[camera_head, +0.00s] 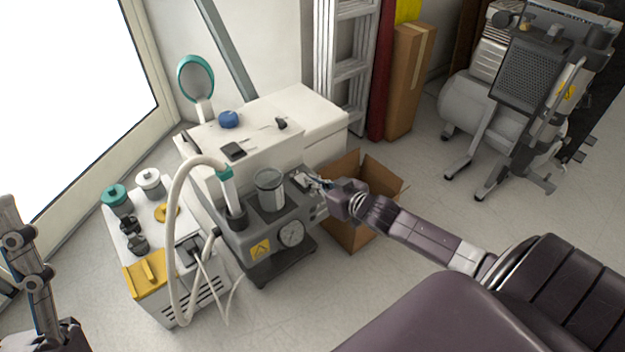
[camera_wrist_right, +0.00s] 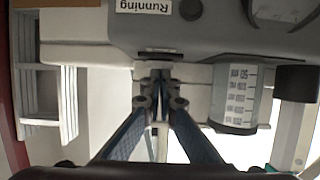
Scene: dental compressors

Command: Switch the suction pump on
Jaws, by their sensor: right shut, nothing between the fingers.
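The suction pump (camera_head: 265,240) is a grey unit on the floor with a round gauge, a yellow warning sticker and a clear jar on top. In the right wrist view its grey housing (camera_wrist_right: 225,45) appears upside down, with a "Running" label (camera_wrist_right: 143,5) and the graduated jar (camera_wrist_right: 235,97). My right gripper (camera_head: 317,183) is at the pump's right side. Its fingertips (camera_wrist_right: 161,76) are together and empty, close to a small dark slot in the housing; contact cannot be told. The switch cannot be made out clearly. Part of my left arm shows at the left edge; its fingertips are not clear.
An open cardboard box (camera_head: 350,230) stands under my right forearm. A ladder (camera_head: 352,70) and a compressor (camera_head: 465,105) stand farther back.

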